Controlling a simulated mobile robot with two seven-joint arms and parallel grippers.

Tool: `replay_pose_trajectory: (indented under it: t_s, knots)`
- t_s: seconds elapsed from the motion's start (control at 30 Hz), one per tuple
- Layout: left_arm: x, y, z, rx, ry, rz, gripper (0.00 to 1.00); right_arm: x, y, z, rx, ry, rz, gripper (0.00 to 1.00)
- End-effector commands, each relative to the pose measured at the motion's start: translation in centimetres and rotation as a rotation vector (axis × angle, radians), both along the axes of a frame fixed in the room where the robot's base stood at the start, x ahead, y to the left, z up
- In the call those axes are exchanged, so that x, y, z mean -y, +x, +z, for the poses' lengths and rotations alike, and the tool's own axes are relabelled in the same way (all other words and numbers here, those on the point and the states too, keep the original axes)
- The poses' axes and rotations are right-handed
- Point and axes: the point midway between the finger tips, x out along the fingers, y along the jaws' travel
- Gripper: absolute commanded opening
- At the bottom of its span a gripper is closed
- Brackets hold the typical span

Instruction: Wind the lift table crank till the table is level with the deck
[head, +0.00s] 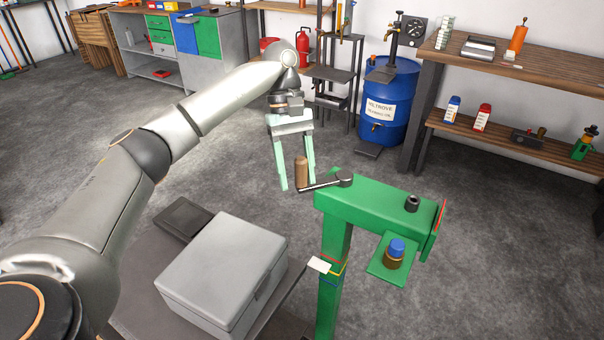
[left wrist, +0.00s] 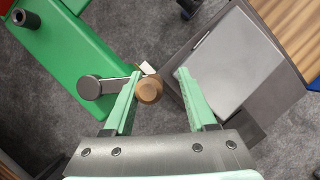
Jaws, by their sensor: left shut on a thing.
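The crank is a grey arm (head: 322,184) with an upright wooden handle (head: 301,172), on top of a green stand (head: 375,208). In the left wrist view the round handle end (left wrist: 148,90) lies between the fingers, close against the left one; a gap shows towards the right one. A dark table (head: 142,262) bears a grey box (head: 225,270). A white pointer (head: 318,264) meets the post near red, yellow and blue lines. I cannot tell which surface is the deck. My right gripper is out of view.
A blue-capped part (head: 396,248) sits on a small green shelf of the stand. A blue drum (head: 388,105) and a wooden bench (head: 500,58) stand behind. Grey floor is clear around the stand.

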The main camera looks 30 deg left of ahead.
Motion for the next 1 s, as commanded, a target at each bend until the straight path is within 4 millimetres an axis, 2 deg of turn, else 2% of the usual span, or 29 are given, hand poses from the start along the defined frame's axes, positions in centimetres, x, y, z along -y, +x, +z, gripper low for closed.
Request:
replay_pose_trajectory:
  t_s: [0.03, 0.13, 0.5, 0.63, 0.77, 1.0]
  knots:
    - [-0.3, -0.1, 0.0, -0.004, 0.006, 0.006, 0.5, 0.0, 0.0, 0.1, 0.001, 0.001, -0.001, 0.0]
    - [-0.3, -0.1, 0.0, -0.004, 0.005, 0.004, 0.61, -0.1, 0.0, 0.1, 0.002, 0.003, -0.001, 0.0]
    - [0.1, -0.1, -0.1, -0.003, 0.001, -0.002, 0.61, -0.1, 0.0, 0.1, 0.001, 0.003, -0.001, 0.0]
    - [0.0, 0.1, 0.4, -0.001, 0.001, -0.003, 0.61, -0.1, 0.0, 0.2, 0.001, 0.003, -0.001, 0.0]
    - [-0.5, 0.5, 2.1, 0.001, 0.0, -0.002, 0.61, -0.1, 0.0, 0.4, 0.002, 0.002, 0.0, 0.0]
    - [-2.2, 1.7, 7.3, 0.001, 0.002, 0.002, 0.61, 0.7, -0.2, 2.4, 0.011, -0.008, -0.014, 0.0]
